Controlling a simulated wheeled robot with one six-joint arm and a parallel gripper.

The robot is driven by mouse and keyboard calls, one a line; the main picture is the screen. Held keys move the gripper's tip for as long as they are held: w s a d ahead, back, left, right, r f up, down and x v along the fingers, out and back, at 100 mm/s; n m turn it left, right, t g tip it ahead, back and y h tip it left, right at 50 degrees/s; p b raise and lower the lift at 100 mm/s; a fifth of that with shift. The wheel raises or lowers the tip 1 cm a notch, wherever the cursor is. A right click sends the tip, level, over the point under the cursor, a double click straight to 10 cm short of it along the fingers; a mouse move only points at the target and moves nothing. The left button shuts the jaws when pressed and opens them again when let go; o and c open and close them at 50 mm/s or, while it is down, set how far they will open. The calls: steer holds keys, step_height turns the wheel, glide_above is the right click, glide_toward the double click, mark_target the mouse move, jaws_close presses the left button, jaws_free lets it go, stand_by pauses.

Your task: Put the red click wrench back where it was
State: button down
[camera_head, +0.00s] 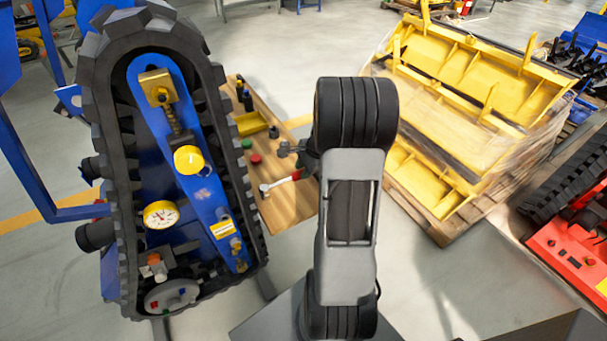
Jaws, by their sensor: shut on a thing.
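The red click wrench (281,182) shows just left of my arm, over the wooden bench top. Its red grip points right toward my arm and its silver head points left. My gripper (300,171) is mostly hidden behind my own arm, at the red grip end of the wrench, and is shut on it. Whether the wrench touches the bench or hangs above it cannot be told from this view. The wooden bench (290,207) stands behind and right of the tracked carrier.
The blue tracked carrier (205,195) with its black track stands close on the left. A yellow tray (250,123), dark bottles (244,95), a green cap (247,144) and a red cap (256,159) are on the bench. Yellow metal parts (470,75) lie on a pallet at right.

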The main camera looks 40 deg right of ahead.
step_height(320, 180, down, 2)
steer(key=shift+f, duration=0.2)
steer(key=c, duration=0.8)
jaws_free()
steer(key=shift+r, duration=0.1)
steer(key=v, duration=1.1)
steer(key=s+a+r+n+h, duration=0.1)
steer(key=s+a+r+n, duration=0.1)
steer(key=a+n, duration=0.4)
steer(key=s+a+r+n, duration=0.2)
steer(key=s+a+n, duration=0.2)
steer(key=a+n, duration=0.3)
steer(key=s+a+r+n+h, duration=0.1)
steer(key=s+a+r+n, duration=0.1)
steer(key=a+n, duration=0.4)
steer(key=shift+s+a+t+h, duration=0.1)
steer(key=shift+s+a, duration=0.15)
steer(key=shift+a, duration=0.5)
steer(key=shift+s+a+t+h, duration=0.1)
steer(key=shift+s+a, duration=0.1)
steer(key=shift+a, duration=0.55)
steer(key=shift+s+a+t+h, duration=0.1)
steer(key=shift+s+a, duration=0.15)
steer(key=shift+a, duration=0.45)
